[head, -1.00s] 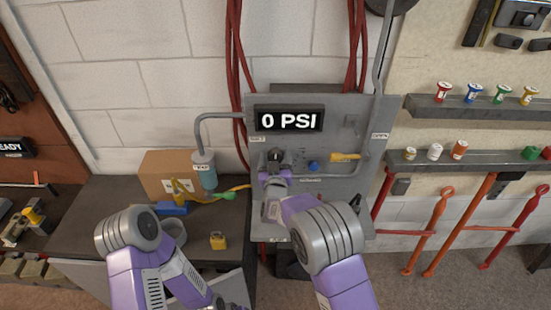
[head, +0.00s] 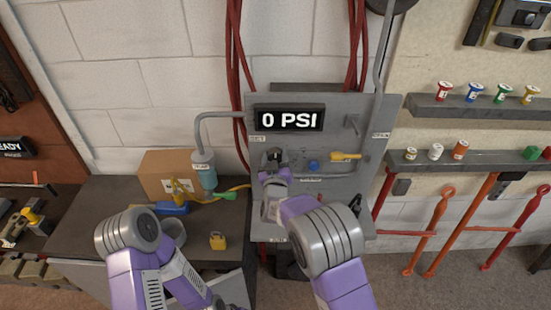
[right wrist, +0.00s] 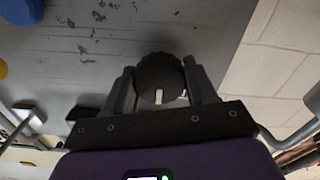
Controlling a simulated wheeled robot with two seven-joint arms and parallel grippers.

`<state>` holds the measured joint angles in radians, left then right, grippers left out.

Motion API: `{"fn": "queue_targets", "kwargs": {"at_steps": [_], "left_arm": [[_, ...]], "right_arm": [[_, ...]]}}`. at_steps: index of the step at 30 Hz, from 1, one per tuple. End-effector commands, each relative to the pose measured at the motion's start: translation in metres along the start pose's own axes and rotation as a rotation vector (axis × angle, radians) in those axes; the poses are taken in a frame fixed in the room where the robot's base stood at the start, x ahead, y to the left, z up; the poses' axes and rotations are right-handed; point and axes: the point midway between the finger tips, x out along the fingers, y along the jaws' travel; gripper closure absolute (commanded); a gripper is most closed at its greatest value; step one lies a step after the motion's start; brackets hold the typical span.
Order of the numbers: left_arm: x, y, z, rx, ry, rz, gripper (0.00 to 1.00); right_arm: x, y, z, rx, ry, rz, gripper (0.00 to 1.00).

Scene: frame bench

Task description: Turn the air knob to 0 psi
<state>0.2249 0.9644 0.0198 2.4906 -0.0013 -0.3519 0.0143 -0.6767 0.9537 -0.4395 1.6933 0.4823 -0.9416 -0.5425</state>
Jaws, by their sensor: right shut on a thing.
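The dark round air knob (head: 273,154) is on the grey panel (head: 335,220), below the display (head: 289,120) that reads 0 PSI. My right gripper (head: 274,166) is at the knob. In the right wrist view, the two fingers (right wrist: 159,72) are closed on opposite sides of the knob (right wrist: 160,70), which has a pale mark on its near face. The gripper hides part of the knob in the head view. My left arm is at the lower left; its gripper is beyond the bottom edge of the picture.
A blue knob (head: 313,166) and a yellow handle (head: 345,156) are right of the air knob. A metal lever (head: 353,124) is higher on the panel. The bench (head: 105,215) at left holds a cardboard box (head: 158,165), a padlock (head: 218,241) and a yellow hose.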

Motion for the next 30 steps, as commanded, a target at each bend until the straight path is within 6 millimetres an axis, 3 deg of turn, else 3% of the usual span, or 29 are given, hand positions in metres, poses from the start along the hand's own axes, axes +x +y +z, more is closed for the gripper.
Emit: {"fn": "queue_targets", "kwargs": {"at_steps": [1,2,6,17,30], "left_arm": [[0.0,0.0,0.0,0.0,0.0,0.0,0.57],[0.0,0.0,0.0,0.0,0.0,0.0,0.57],[0.0,0.0,0.0,0.0,0.0,0.0,0.57],[0.001,0.0,0.0,0.0,0.0,0.0,0.57],[0.011,-0.004,-0.001,0.0,0.0,0.0,0.57]], "right_arm": [[-0.001,-0.001,0.005,-0.006,-0.011,-0.003,0.74],[-0.001,-0.001,0.005,-0.006,-0.012,-0.003,0.39],[-0.001,-0.001,0.004,-0.004,-0.009,-0.003,0.19],[-0.004,-0.001,0.003,-0.002,-0.005,-0.002,0.19],[-0.062,-0.001,0.003,-0.002,-0.007,-0.004,0.19]]}}
